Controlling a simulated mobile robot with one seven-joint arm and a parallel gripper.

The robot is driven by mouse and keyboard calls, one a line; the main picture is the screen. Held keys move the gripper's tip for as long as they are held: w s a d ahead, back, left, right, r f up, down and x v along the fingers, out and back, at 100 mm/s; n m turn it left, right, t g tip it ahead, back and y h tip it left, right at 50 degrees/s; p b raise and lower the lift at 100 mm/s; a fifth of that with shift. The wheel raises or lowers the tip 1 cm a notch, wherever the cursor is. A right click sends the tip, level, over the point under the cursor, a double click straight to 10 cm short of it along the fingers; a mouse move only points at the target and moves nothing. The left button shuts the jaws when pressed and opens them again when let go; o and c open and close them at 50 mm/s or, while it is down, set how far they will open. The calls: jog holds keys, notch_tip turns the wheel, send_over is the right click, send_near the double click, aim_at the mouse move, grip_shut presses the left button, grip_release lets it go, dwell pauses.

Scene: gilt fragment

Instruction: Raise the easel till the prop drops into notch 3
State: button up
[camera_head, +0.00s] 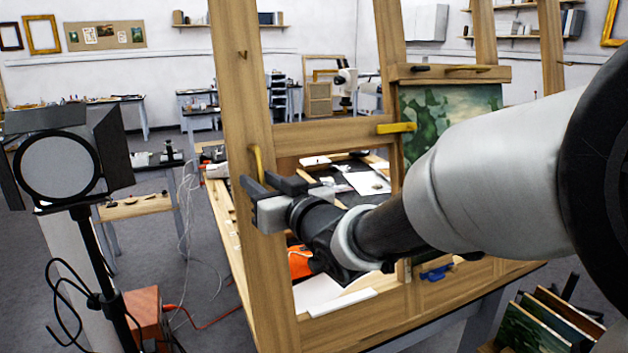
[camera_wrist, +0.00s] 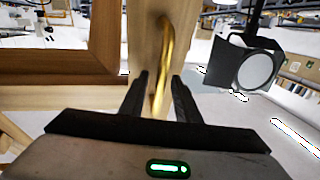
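The wooden easel (camera_head: 248,100) stands large in the head view, with tall uprights and crossbars. A curved brass handle (camera_head: 257,163) is fixed to its left upright, and the handle also shows in the wrist view (camera_wrist: 164,50). My gripper (camera_head: 268,184) is at the lower end of this handle. In the wrist view my gripper's two dark fingers (camera_wrist: 160,95) stand on either side of the handle, with gaps showing, so it is open. I cannot make out the prop or the numbered notches in either view.
A green painting (camera_head: 450,115) is on the easel at the right, partly behind my arm. A studio lamp (camera_head: 58,165) on a stand is at the left, with cables below. A yellow bracket (camera_head: 396,128) sits on the crossbar. Canvases (camera_head: 545,320) lean at bottom right.

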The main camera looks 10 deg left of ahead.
grip_shut()
